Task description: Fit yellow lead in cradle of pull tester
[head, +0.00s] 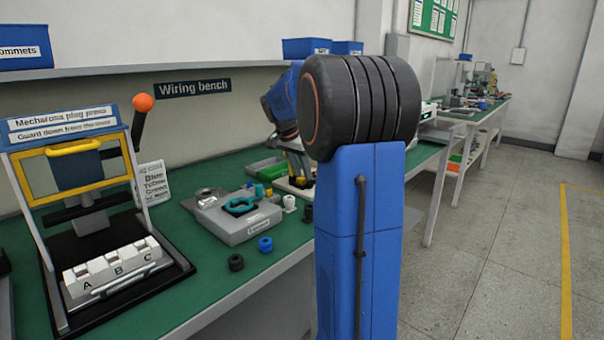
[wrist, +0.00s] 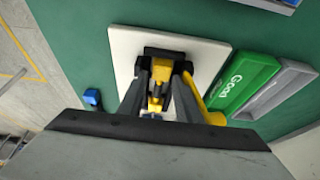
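The pull tester shows in the wrist view as a pale base plate (wrist: 124,45) with a dark head and a yellow arm (wrist: 212,117) on its right. My gripper (wrist: 161,78) is over the tester, with its two grey fingers on either side of a small yellow piece (wrist: 157,92), which looks like the yellow lead. The fingers look shut on it. The cradle is hidden behind the fingers, so I cannot tell whether the piece touches it.
A green bin marked Good (wrist: 243,83) and a grey bin (wrist: 283,88) lie right of the tester. A small blue part (wrist: 92,97) is on its left. A grey fixture (head: 236,222), loose black (head: 236,262) and blue (head: 265,244) parts and a plug press (head: 100,270) stand on the bench.

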